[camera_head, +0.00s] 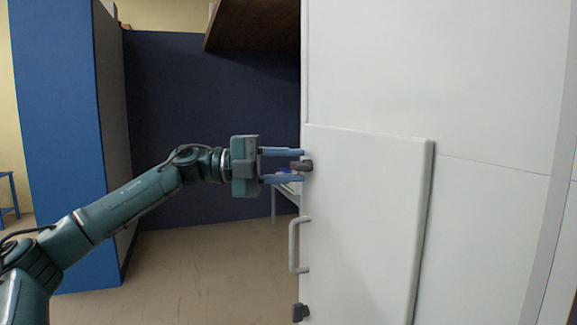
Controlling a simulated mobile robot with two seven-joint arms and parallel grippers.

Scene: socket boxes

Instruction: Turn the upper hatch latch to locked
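The white hatch (370,220) fills the middle right and lies against a white wall panel. The upper latch (304,166), a small dark grey knob, sits at the hatch's upper left edge. My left gripper (284,166) is level with it, with one blue finger above the latch and one below. The fingers are apart and a gap shows between them and the latch. The lower latch (299,312) is a similar dark knob near the bottom of the frame. My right gripper is not in view.
A light grey handle (294,245) stands out from the hatch's left edge between the two latches. A blue partition (60,130) stands at the left. A table (285,192) shows behind the gripper. The floor at the lower middle is clear.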

